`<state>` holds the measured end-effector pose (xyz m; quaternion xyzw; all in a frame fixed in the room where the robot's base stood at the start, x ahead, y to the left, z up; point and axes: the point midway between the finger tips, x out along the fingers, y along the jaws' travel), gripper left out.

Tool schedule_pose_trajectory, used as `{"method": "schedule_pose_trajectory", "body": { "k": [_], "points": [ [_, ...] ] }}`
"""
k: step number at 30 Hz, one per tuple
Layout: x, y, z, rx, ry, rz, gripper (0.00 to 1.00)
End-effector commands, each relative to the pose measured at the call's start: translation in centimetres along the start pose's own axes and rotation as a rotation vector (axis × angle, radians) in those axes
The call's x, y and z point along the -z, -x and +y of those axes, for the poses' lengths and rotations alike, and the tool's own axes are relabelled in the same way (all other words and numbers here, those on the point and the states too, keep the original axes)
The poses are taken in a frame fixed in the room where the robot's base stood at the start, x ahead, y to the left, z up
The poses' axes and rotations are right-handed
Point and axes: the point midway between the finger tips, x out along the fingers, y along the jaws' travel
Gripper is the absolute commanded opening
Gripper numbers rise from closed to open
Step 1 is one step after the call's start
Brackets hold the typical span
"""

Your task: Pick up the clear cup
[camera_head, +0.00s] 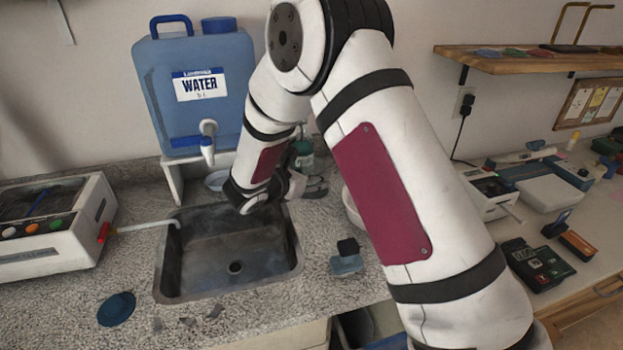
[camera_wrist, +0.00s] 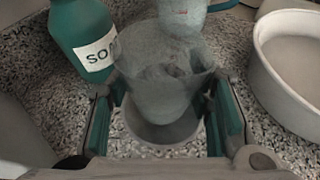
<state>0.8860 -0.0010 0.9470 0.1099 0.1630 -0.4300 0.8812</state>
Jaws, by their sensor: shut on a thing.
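The clear cup (camera_wrist: 168,92) stands between the two teal-padded fingers of my gripper (camera_wrist: 163,117) in the wrist view. It is a see-through, greyish cup with a wide mouth, and the speckled counter shows around it. My gripper is shut on it. In the head view my gripper (camera_head: 308,187) is behind the sink, partly hidden by my arm, and the cup cannot be made out clearly there. Whether the cup's base touches the counter is hard to tell.
A green soap bottle (camera_wrist: 82,35) stands close at the left of the cup. A white round basin (camera_wrist: 290,62) is at the right, and another clear vessel (camera_wrist: 184,14) is behind. The sink (camera_head: 232,262) lies in front, with a blue water container (camera_head: 200,110) at the back.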

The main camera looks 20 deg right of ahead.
Motion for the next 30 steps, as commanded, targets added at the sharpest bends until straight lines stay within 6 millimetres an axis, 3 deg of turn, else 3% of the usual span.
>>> {"method": "schedule_pose_trajectory", "body": {
  "k": [9, 30],
  "points": [
    [-2.6, 1.1, 0.2, -0.002, -0.002, -0.001, 0.18],
    [-1.0, 7.2, -6.0, -0.001, 0.001, 0.000, 0.18]
  ]
}}
